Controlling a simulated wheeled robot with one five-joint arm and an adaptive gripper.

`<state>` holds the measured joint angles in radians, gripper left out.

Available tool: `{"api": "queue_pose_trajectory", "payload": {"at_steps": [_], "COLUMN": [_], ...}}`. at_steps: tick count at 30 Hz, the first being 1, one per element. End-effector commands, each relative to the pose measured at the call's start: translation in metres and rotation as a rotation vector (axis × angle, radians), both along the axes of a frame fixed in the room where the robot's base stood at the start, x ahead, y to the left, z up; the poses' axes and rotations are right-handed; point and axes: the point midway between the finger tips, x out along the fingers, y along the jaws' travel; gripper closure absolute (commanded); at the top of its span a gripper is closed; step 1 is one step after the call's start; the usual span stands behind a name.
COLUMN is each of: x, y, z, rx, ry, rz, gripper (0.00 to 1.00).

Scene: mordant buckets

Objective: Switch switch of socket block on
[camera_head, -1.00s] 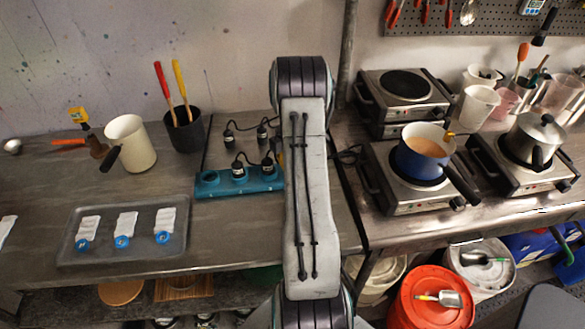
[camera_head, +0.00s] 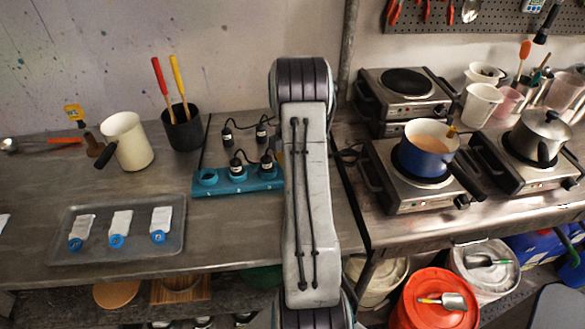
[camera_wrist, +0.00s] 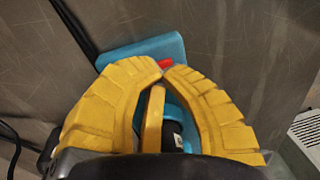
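The teal socket block (camera_head: 208,190) lies on the left table, with two black plugs (camera_head: 237,168) standing in it. Its right end is hidden behind my arm in the head view. In the wrist view, the bare blue end of the block (camera_wrist: 150,46) shows beyond my fingertips, and its red switch (camera_wrist: 165,63) sits right at them, partly covered. My gripper (camera_wrist: 164,72) has yellow fingers, with the tips drawn together over the block. A black plug (camera_wrist: 172,135) shows between the fingers. Whether the tips touch the switch cannot be told. The head view hides my gripper.
Black plugs (camera_head: 227,136) stand behind the block. A cream pot (camera_head: 128,145), a black utensil cup (camera_head: 184,131) and a grey tray (camera_head: 118,252) are to the left. Hot plates, one bearing a blue pot (camera_head: 425,160), stand to the right.

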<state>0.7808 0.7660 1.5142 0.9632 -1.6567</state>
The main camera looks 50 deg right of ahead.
Motion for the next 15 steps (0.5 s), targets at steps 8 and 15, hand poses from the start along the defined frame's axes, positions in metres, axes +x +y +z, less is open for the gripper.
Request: {"api": "queue_pose_trajectory", "payload": {"at_steps": [8,15], "x": [0.0086,0.0094], "y": [-0.0068,-0.0075], "z": [0.0016,0.002], "rx": [-0.003,-0.003], "ry": [-0.003,-0.003], "rz": [0.001,0.001], "gripper": [1.0,1.0]}}
